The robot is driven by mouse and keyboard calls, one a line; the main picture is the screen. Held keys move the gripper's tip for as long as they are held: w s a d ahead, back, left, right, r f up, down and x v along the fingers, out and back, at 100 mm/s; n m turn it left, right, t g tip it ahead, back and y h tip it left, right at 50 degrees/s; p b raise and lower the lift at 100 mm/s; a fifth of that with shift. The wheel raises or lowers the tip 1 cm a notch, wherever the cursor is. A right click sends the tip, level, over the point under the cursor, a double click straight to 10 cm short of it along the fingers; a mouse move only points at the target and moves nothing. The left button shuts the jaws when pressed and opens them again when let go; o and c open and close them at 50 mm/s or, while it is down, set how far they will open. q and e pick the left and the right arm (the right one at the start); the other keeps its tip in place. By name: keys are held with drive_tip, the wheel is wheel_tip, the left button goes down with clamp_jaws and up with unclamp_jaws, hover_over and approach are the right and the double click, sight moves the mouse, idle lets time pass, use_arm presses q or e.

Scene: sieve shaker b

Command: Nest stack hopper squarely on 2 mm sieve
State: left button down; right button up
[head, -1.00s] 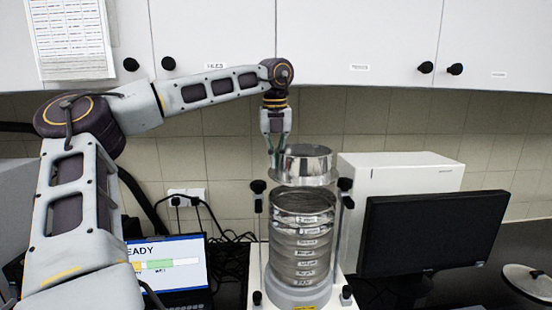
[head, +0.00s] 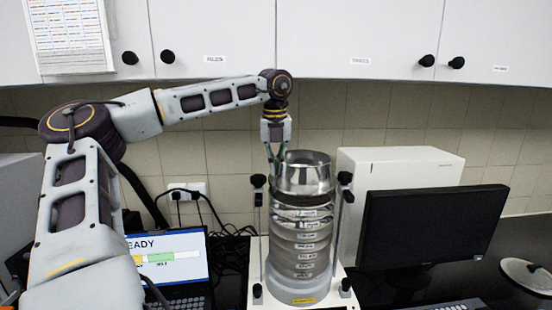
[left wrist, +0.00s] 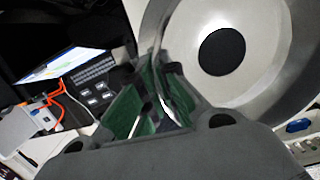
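The hopper (head: 303,176) is a shiny metal ring with a flared lower rim, at the top of the sieve stack in the head view. In the left wrist view the hopper (left wrist: 268,50) shows a round dark opening. My left gripper (head: 276,160) is shut on the hopper's left wall; its green-padded fingers (left wrist: 155,105) pinch the rim. The 2 mm sieve (head: 301,213) is the top of the labelled stack, directly below the hopper. The hopper's lower edge is at or just above its rim; I cannot tell if they touch or are seated square. My right gripper is out of view.
The stack stands on the shaker base (head: 300,293) between two upright rods with black knobs (head: 345,178). A laptop (head: 168,262) is left, a black monitor (head: 433,230) and white box (head: 400,165) right. White cabinets (head: 350,38) hang above.

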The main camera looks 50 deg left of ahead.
use_arm(q)
drive_tip(key=shift+f+b, duration=0.7)
drive_tip(key=shift+f, duration=0.15)
drive_tip(key=shift+f+b, duration=0.4)
drive_tip(key=shift+f, duration=0.3)
idle(1.4)
drive_tip(key=c, duration=1.6)
unclamp_jaws()
drive_tip(key=shift+o, duration=0.2)
drive_tip(key=shift+r+p, duration=1.05)
drive_tip(key=shift+r, duration=2.45)
